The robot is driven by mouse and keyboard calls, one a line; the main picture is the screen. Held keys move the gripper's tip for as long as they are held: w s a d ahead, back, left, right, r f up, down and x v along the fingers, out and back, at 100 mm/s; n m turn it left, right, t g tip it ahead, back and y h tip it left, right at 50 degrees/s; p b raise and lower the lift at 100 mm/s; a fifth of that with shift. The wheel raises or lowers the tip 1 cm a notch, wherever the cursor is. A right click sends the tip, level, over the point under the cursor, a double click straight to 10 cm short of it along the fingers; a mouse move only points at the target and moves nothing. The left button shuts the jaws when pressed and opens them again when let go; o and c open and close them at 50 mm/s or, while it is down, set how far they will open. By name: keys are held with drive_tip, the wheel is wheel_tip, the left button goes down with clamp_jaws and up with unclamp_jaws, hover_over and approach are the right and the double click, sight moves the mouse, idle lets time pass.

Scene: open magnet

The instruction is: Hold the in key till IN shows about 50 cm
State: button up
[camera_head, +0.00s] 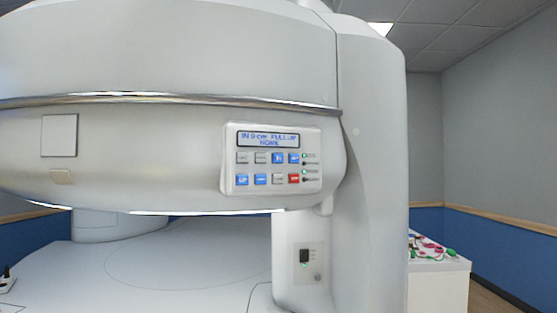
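The control panel (271,159) is on the right part of the white magnet's upper housing. Its lit blue display (268,139) seems to read "IN 9 cm FULL-UP" with "HOME" below; the small text is blurred. Under it are two rows of keys: grey and blue keys (278,158) above, and blue, grey and one red key (293,179) below. The key labels are too small to tell which is the in key. Small green lights (304,155) show at the right of the keys. My gripper is not in view, and nothing touches the panel.
The magnet's upper housing (180,60) overhangs a wide pale lower surface (190,265), with a gap between. The right column (372,160) carries a small black switch box (304,256). A white cabinet (440,285) with colourful items stands at right. The space before the panel looks clear.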

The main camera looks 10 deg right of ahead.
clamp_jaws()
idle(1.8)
